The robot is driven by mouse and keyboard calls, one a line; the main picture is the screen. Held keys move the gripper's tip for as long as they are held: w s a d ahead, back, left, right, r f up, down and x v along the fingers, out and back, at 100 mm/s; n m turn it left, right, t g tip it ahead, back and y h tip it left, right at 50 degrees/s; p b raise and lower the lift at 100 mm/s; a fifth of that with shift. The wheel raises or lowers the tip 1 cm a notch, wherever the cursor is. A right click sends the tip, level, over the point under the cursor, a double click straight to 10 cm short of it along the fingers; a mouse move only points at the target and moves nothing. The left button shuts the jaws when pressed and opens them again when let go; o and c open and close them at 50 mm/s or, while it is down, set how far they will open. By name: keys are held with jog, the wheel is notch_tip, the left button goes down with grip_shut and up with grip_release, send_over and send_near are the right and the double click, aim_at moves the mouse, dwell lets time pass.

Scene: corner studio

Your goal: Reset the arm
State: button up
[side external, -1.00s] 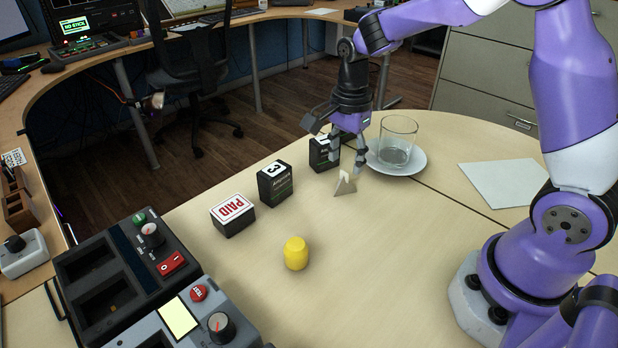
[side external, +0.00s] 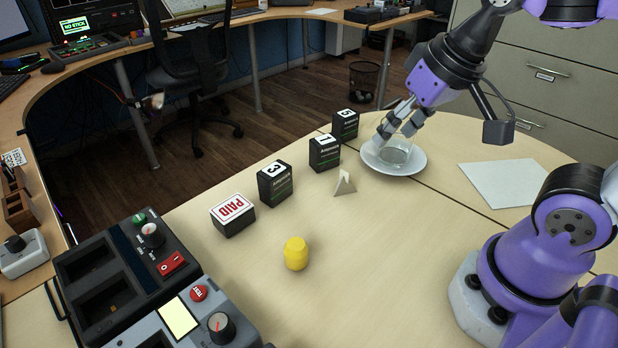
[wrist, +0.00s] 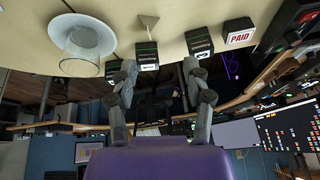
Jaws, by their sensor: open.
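My gripper (side external: 401,122) is at the far right part of the table in the side view, tilted and pointing down to the left. Its fingers are apart with nothing between them. In the picture they overlap a clear glass (side external: 397,153) standing on a white saucer (side external: 413,168); the side view alone does not show contact. In the wrist view my gripper (wrist: 158,80) has its two fingers well spread, and the glass (wrist: 80,64) and saucer (wrist: 84,32) are off to the left, outside the fingers.
Black numbered boxes 5 (side external: 345,124), 1 (side external: 324,153) and 3 (side external: 275,184) line up with a PAID box (side external: 233,214). A small tan wedge (side external: 345,184), a yellow barrel (side external: 296,254) and a white sheet (side external: 503,183) lie on the table. A black control console (side external: 125,275) stands front left.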

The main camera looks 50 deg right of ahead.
jog(key=n, duration=0.1)
jog(key=s+n, duration=0.1)
jog(key=shift+s+a+f+n+t, duration=0.15)
jog(key=shift+s+f+n+t, duration=0.15)
jog(key=shift+t, duration=0.1)
dwell(1.0)
